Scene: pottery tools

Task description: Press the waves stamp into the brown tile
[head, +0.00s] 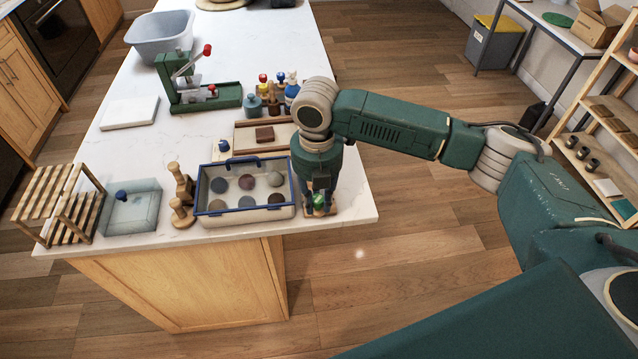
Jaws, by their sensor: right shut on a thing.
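My right gripper (319,194) points down at the counter's right front corner. It is shut on a small green-topped thing (319,200), probably a stamp, just above or on a small wooden piece (321,211). The fingers partly hide it, and no wave pattern can be made out. The brown tile (265,134) lies flat on a pale board (244,140), behind and left of my right gripper and apart from it. My left gripper is not in view.
A blue-rimmed bin (245,216) of round discs stands just left of my right gripper. The counter's right edge is close.

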